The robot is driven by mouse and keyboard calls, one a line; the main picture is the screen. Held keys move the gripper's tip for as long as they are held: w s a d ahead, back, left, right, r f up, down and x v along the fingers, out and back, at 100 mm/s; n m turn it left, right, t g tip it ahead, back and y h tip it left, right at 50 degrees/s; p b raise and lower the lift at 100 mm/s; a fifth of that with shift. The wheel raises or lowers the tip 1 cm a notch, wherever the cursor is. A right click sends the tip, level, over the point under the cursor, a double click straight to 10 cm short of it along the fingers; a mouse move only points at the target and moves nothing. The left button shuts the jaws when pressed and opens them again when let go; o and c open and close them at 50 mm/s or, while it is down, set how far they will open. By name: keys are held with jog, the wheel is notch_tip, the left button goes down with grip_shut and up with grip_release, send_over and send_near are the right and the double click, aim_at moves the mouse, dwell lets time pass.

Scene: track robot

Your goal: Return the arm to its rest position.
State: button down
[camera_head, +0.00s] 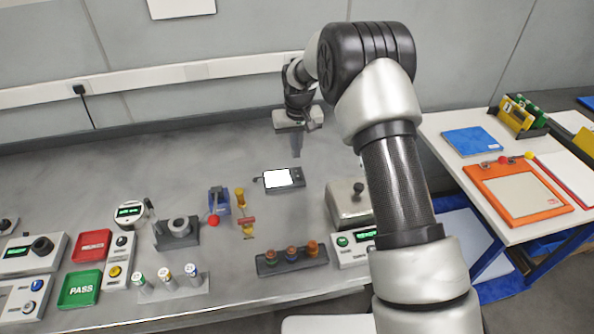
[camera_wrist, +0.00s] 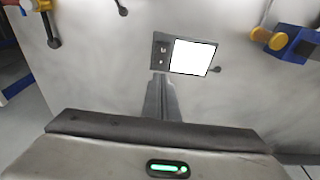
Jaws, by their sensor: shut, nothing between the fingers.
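My gripper (camera_head: 296,146) hangs over the back part of the grey bench, at the end of my arm, which reaches in from the lower right. Its fingers are together with nothing between them. In the wrist view the closed fingers (camera_wrist: 161,98) point toward a small dark device with a white screen (camera_wrist: 193,57). In the head view that device (camera_head: 279,179) lies on the bench in front of my gripper, apart from it. My arm hides part of the bench's right side.
A metal box with a black knob (camera_head: 350,205) stands close to my arm. A dark block with orange-topped pieces (camera_head: 291,258), a blue fixture (camera_head: 219,201) and green and red trays (camera_head: 80,289) stand nearer the front. A side table (camera_head: 445,128) is at right. The bench's back left is clear.

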jog(key=shift+r, duration=0.6)
jog(key=s+d+r+t+p, duration=0.15)
jog(key=s+r, duration=0.25)
jog(key=r, duration=0.4)
jog(key=s+d+r, duration=0.3)
jog(key=s+r, duration=0.1)
jog(key=r, duration=0.4)
jog(key=s+d+r+p, duration=0.1)
jog(key=s+d+r, duration=0.25)
jog(key=r, duration=0.45)
jog(key=s+d+r+p, duration=0.1)
jog(key=s+r, duration=0.1)
jog(key=s, duration=0.7)
jog(key=s+d+r+m+t+p, duration=0.1)
jog(key=s+d+r, duration=0.1)
jog(key=s, duration=0.7)
jog(key=s+d+r+m+t, duration=0.1)
jog(key=s+d+r, duration=0.1)
jog(key=s, duration=0.7)
jog(key=shift+d+r+p, duration=0.15)
jog(key=shift+r+p, duration=0.15)
jog(key=shift+p, duration=0.1)
